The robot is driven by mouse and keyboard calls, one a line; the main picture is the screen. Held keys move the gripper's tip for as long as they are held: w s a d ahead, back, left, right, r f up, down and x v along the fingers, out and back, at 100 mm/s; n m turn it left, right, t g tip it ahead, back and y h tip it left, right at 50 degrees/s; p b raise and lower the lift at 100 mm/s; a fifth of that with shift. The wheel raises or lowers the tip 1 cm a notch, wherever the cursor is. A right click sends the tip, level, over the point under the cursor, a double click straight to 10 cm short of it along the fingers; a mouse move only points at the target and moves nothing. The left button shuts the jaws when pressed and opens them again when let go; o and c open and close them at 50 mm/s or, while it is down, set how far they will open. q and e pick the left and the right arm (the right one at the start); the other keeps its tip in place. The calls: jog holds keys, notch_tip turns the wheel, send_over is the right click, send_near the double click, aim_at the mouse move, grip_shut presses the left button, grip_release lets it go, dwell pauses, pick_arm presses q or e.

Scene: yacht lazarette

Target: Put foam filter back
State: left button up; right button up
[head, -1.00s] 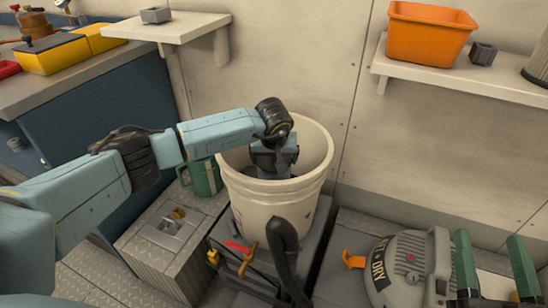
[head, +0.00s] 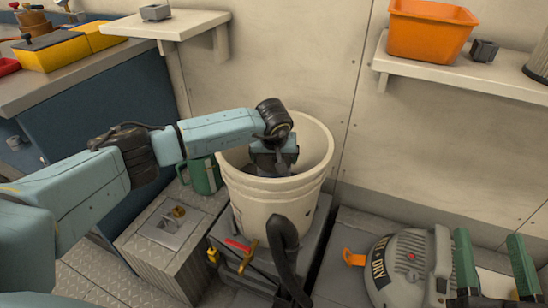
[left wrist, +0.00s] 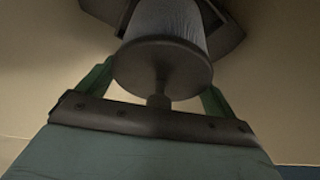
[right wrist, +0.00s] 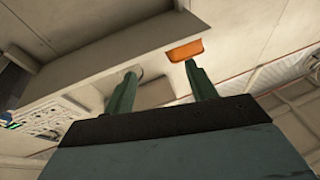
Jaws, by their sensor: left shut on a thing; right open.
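My left gripper (head: 275,162) reaches down inside the white bucket (head: 268,208); the rim hides its fingertips in the head view. In the left wrist view its green fingers (left wrist: 158,82) stand on both sides of a grey cylinder, which I take to be the foam filter (left wrist: 178,15). A darker round plate (left wrist: 163,70) with a short stem faces the wrist. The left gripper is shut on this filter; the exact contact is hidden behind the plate.
A green mug (head: 203,176) is left of the bucket. A black hose (head: 285,255) runs down its front.

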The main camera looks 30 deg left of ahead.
pick_arm(q)
jog(key=o, duration=0.7)
